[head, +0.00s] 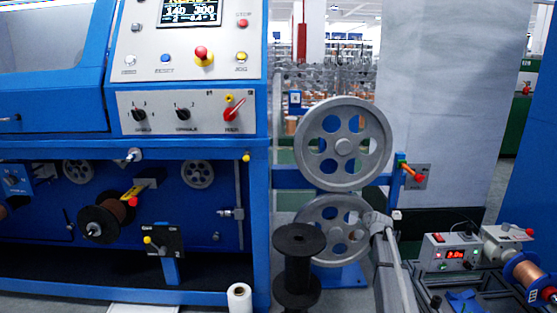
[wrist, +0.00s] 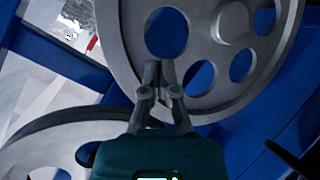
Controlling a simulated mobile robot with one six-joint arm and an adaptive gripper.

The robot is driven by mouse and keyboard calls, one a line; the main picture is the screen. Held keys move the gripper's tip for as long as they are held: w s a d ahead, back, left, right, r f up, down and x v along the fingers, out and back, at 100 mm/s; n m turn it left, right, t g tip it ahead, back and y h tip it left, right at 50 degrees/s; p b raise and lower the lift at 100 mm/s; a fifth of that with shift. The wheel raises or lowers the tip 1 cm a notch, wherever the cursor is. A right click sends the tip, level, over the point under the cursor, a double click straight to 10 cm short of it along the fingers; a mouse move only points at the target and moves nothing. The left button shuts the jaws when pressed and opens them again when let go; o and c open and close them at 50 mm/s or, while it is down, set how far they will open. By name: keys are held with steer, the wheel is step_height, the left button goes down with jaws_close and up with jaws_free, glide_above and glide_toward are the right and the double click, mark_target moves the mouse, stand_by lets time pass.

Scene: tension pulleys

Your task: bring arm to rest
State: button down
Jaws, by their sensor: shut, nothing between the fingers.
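My gripper (wrist: 160,74) shows in the wrist view with its two fingers shut and nothing between them. Its tips overlap the rim of a large grey pulley with round holes (wrist: 232,22); I cannot tell whether they touch it. A second grey pulley (wrist: 45,140) lies at the lower left of that view. In the head view, the upper pulley (head: 343,145) and the lower pulley (head: 333,229) stand one above the other, right of the blue machine. I cannot make out my gripper clearly in the head view.
The blue machine (head: 133,150) with its control panel fills the left. A black spool (head: 298,262) stands in front of the lower pulley. An orange-and-red lever (head: 411,172) sits right of the pulleys. A box with a red display (head: 450,252) and a copper spool (head: 526,270) are at lower right.

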steer(key=s+a+m+g+p, duration=0.15)
steer(key=s+a, duration=0.25)
steer(key=s, duration=0.4)
steer(key=s+a+m+g+y+p, duration=0.1)
steer(key=s+a+g+p, duration=0.2)
steer(key=s+a, duration=0.35)
steer(key=s+a+m+g+p, duration=0.2)
steer(key=s+a+p, duration=0.1)
steer(key=s, duration=0.6)
steer(key=s+a+r+m+g+h+p, duration=0.1)
steer(key=s+a+r+m+g+p, duration=0.15)
steer(key=s, duration=0.75)
steer(key=s+a+r+m+g+p, duration=0.1)
steer(key=s+m+g+p, duration=0.15)
steer(key=s, duration=0.85)
step_height(320, 180, up, 37)
steer(key=p, duration=3.7)
steer(key=shift+w+g, duration=0.15)
steer(key=shift+g, duration=0.2)
steer(key=shift+f+n, duration=0.1)
steer(key=shift+n, duration=0.15)
